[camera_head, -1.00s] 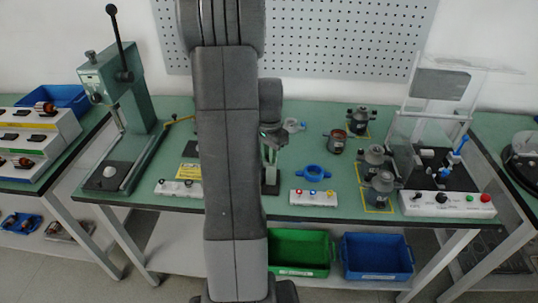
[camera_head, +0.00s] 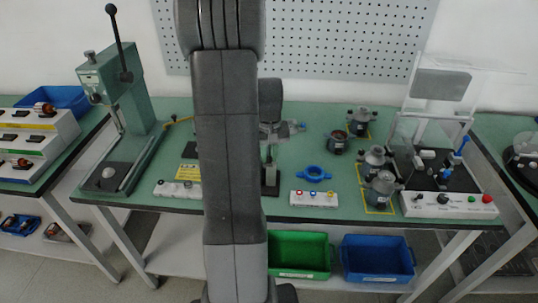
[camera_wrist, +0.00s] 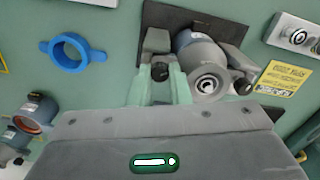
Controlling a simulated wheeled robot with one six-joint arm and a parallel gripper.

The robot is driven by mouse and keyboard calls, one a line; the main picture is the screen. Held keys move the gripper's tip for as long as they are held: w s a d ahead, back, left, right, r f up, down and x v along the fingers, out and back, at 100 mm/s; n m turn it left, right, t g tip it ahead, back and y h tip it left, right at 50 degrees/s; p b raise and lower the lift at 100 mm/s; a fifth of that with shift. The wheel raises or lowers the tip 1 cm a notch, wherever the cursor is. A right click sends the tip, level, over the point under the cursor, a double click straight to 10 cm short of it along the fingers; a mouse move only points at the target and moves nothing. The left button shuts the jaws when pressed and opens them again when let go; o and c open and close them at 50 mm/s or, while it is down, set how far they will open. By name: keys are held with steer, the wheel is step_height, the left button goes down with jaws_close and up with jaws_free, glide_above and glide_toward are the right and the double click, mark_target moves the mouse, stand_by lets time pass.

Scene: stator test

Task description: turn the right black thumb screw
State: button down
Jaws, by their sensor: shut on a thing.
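The fixture shows in the wrist view with a dark base plate (camera_wrist: 160,18) and a grey cylindrical motor part (camera_wrist: 205,65) between its blocks. Two black thumb screws show there. One thumb screw (camera_wrist: 160,72), on the blue ring's side and so the right one from the head view, sits between the pale green fingers of my gripper (camera_wrist: 160,80). My gripper is shut on it. The other black thumb screw (camera_wrist: 243,87) is free, beyond the motor part. In the head view my arm hides most of the fixture; its dark base (camera_head: 270,184) shows beside the arm.
A blue ring (camera_head: 314,173) lies right of the fixture, behind a button box (camera_head: 313,198). Several grey motor parts stand farther right, near a clear-guarded test station (camera_head: 448,203). A green press (camera_head: 125,115) stands left. Green (camera_head: 298,254) and blue (camera_head: 377,257) bins sit below.

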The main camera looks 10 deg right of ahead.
mark_target(269, 158)
steer(key=n, duration=0.4)
steer(key=shift+n, duration=2.6)
steer(key=c, duration=1.3)
jaws_free()
steer(key=shift+r, duration=0.1)
step_height(269, 158, up, 14)
steer(key=shift+f+b, duration=0.2)
steer(key=shift+b, duration=0.15)
steer(key=shift+f, duration=0.1)
